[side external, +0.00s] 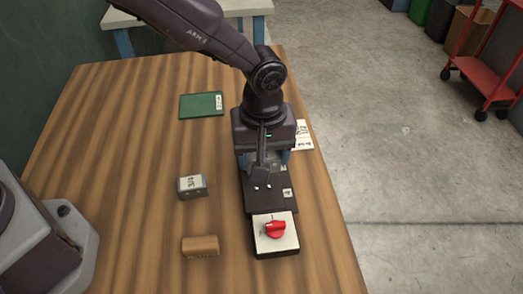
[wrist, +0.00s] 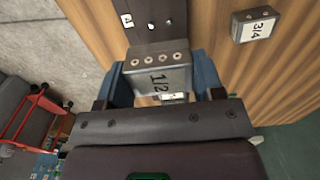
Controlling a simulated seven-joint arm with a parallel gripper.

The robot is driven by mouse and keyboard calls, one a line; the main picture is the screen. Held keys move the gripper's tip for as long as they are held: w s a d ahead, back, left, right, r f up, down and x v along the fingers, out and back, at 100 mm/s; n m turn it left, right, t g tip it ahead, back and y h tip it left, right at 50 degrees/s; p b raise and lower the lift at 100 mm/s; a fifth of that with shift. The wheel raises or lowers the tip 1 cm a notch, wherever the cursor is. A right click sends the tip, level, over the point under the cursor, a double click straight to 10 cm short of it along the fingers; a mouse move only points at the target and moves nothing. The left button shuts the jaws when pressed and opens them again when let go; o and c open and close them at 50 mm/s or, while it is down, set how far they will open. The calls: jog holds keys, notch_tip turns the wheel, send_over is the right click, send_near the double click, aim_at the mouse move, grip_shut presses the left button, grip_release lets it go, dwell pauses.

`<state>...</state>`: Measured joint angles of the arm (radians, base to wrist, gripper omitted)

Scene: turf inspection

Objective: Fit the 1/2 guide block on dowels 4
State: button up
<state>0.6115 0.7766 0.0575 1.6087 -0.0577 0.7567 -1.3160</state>
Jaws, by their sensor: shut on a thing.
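My gripper (wrist: 164,84) has its blue fingers shut on the 1/2 guide block (wrist: 158,76), a grey metal block with a row of holes along one edge. In the side view my gripper (side external: 264,160) is over the dark plate (side external: 258,204), and the block is hard to make out. Dowels 4 (side external: 262,187) show as two small bright pins beside a white label (side external: 287,193). In the wrist view the pins (wrist: 152,25) stand just beyond the block, apart from it. The block's underside is hidden.
Left of the plate are the 3/4 block (side external: 192,188) and a brown block (side external: 200,246). A box with a red knob (side external: 275,230) sits at the plate's near end. A green board (side external: 201,105) lies farther back. The wooden table's left side is mostly clear.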

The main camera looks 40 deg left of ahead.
send_over(263, 190)
jog(key=shift+f, duration=2.9)
jog(key=shift+f, duration=1.05)
jog(key=o, duration=1.1)
notch_tip(263, 190, up, 13)
